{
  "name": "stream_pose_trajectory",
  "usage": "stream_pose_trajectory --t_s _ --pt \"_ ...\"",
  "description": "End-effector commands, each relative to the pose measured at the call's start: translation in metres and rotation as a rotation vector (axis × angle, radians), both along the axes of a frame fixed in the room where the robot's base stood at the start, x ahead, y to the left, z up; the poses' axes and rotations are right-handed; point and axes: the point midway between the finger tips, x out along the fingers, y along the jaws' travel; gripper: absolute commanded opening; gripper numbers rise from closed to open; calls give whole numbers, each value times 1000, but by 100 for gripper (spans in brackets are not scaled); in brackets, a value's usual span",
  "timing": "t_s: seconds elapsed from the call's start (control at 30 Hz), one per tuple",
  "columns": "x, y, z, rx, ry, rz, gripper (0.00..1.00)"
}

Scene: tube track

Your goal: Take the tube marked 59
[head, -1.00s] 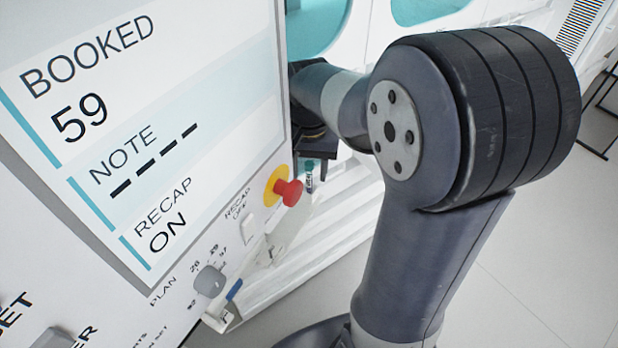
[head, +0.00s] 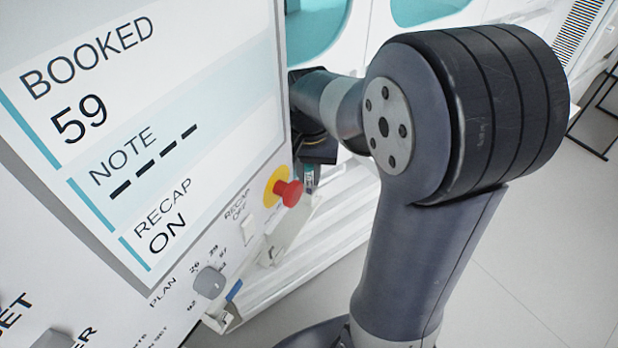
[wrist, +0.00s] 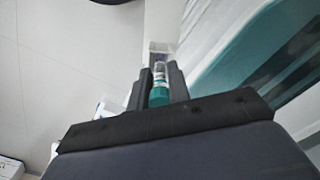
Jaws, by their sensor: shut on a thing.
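My gripper (wrist: 159,88) is shut on a tube (wrist: 159,95) in the wrist view. The tube has a teal cap toward my palm and a clear body between the two dark fingers. Its marking is too small to read. In the head view a small part of the tube (head: 309,176) shows below my dark gripper, just behind the edge of the panel; the panel hides much of the gripper there. The panel screen (head: 140,130) reads BOOKED 59, NOTE with dashes, and RECAP ON.
Beside the screen are a red stop button (head: 289,192) on a yellow ring, a RECAP switch (head: 249,231) and a PLAN knob (head: 209,282). A white machine with teal windows (head: 318,28) stands behind my arm. Pale floor (head: 530,260) is clear at right.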

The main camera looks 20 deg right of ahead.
Motion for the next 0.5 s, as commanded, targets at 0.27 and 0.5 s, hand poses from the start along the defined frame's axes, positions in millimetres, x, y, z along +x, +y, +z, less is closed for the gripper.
stream_pose_trajectory --t_s 0.27,0.5 --pt "1 0 10 0 -3 0 2" --pt "1 0 46 0 -4 0 2"
